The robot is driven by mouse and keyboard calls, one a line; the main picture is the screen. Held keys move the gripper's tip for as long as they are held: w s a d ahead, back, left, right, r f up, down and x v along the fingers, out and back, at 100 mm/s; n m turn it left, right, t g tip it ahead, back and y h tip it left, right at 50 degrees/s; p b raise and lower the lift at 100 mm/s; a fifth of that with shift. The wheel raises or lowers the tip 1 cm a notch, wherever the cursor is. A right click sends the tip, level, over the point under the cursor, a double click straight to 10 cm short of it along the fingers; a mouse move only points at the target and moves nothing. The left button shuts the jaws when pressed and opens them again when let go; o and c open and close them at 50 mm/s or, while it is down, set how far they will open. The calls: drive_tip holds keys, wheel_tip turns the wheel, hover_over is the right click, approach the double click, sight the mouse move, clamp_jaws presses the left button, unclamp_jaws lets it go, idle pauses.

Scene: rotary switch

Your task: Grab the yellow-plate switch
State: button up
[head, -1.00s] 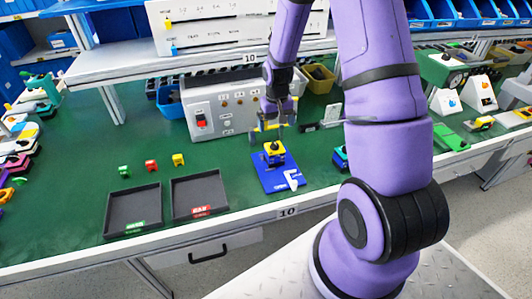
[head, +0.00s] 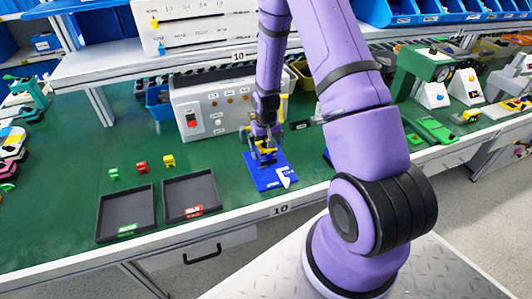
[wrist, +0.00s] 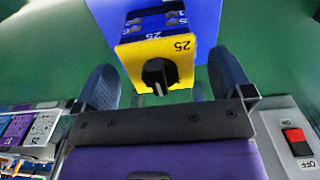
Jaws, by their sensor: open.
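The yellow-plate switch shows in the wrist view (wrist: 157,62) as a yellow plate marked 25 with a black rotary knob (wrist: 160,73) and a blue terminal body behind it. In the head view the switch (head: 267,146) stands on a blue base (head: 272,178) on the green bench, partly hidden by my gripper. My gripper (head: 262,148) points down at it. In the wrist view my gripper (wrist: 160,88) is open, one finger to each side of the yellow plate, with gaps between fingers and plate.
A grey control box (head: 215,110) with a red rocker switch stands just behind. Two dark trays, one being the left tray (head: 125,213), and small green, red and yellow blocks (head: 142,167) are to the left. Open green bench lies between.

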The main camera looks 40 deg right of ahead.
drive_tip(key=shift+f, duration=0.45)
drive_tip(key=c, duration=1.1)
drive_tip(key=shift+r, duration=0.15)
